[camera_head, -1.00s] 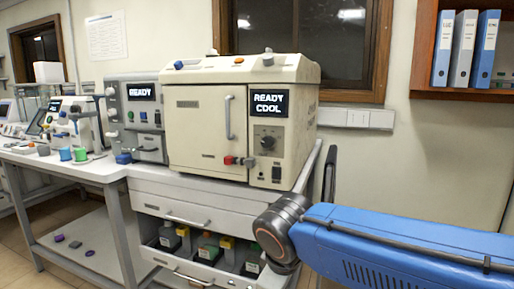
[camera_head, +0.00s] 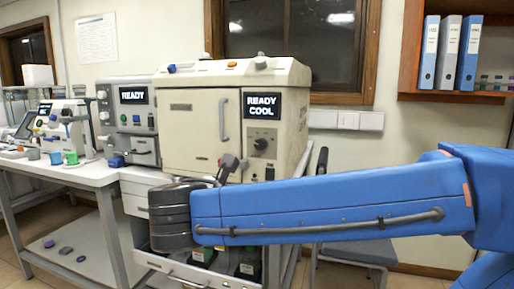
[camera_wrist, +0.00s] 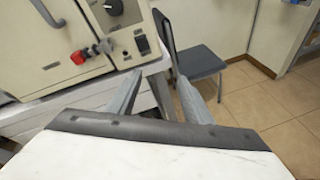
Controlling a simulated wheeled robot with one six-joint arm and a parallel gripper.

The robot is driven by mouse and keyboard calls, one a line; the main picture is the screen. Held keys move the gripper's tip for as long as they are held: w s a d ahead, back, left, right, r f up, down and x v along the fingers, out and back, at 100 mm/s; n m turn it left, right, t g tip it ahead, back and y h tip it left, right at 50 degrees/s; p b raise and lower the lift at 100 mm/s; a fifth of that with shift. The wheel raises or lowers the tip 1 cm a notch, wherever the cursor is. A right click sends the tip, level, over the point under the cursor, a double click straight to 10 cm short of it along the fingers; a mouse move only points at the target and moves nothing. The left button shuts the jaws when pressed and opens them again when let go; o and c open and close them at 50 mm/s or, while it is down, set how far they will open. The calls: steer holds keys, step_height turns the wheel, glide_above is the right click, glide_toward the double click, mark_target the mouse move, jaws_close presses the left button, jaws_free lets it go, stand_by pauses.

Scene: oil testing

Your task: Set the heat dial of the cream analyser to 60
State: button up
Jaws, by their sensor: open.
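The cream analyser (camera_head: 201,128) stands on the bench, its door shut and its screen (camera_head: 263,104) reading "READY COOL". In the wrist view the dial (camera_wrist: 113,6) shows at the top edge, cut off, above a black switch (camera_wrist: 142,44). The dial's setting is too small to read. My gripper (camera_wrist: 158,82) is open and empty, its two fingers spread below and to the right of the dial, apart from the analyser.
A red knob (camera_wrist: 78,57) juts from the analyser's lower front. A grey unit (camera_head: 133,115) reading "READY" stands close on its left. A dark chair (camera_wrist: 195,62) stands right of the bench, with open tiled floor beyond. Drawers with bottles lie below the analyser.

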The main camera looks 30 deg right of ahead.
steer(key=w+a+r+n+t+h, duration=0.25)
steer(key=a+r, duration=0.25)
steer(key=r, duration=0.3)
glide_toward(259, 145)
steer(key=shift+n+t, duration=0.25)
steer(key=shift+n, duration=0.1)
steer(key=shift+x, duration=4.2)
steer(key=shift+s, duration=0.15)
steer(key=c, duration=1.1)
